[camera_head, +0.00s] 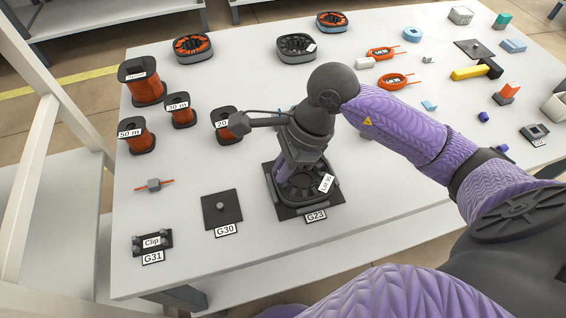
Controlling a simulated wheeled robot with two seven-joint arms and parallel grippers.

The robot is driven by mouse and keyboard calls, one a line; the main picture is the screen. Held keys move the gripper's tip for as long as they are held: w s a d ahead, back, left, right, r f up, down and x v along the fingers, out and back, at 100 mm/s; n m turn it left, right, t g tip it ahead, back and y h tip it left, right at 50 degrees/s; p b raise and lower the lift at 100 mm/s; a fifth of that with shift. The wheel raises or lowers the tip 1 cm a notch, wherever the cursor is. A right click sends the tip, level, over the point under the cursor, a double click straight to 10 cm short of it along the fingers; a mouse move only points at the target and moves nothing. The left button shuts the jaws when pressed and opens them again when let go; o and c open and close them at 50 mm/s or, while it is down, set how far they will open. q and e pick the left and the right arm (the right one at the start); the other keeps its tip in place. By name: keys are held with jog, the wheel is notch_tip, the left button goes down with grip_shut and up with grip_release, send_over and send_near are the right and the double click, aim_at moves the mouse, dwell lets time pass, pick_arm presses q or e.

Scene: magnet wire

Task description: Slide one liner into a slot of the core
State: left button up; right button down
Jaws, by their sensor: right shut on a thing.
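The dark core (302,186), a slotted ring with a "Lot 95" tag, sits on the black G23 plate (283,212) near the front middle of the table. My right gripper (287,176) points down over the core's left side. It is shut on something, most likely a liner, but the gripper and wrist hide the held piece. I cannot tell whether the piece is in a slot or above it. The core's rear left is also covered by the gripper. My left gripper is not in view.
Copper wire spools (140,85) stand at the left. The G30 plate (222,208) with a peg and the G31 clip holder (152,243) lie left of the core. Other cores (297,49) stand at the back. Several small parts lie at the right. The front left has free room.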

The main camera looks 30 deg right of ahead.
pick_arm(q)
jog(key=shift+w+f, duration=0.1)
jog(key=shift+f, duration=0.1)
pick_arm(e)
jog(key=shift+f, duration=0.25)
jog(key=shift+f, duration=0.1)
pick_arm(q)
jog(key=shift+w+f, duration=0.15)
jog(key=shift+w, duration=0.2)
pick_arm(e)
jog(key=c, duration=0.7)
grip_release()
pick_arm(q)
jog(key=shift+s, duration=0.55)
pick_arm(e)
jog(key=shift+o, duration=0.2)
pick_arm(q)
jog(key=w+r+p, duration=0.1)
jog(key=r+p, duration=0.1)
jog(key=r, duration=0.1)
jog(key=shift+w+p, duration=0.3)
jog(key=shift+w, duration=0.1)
pick_arm(e)
jog(key=v, duration=0.5)
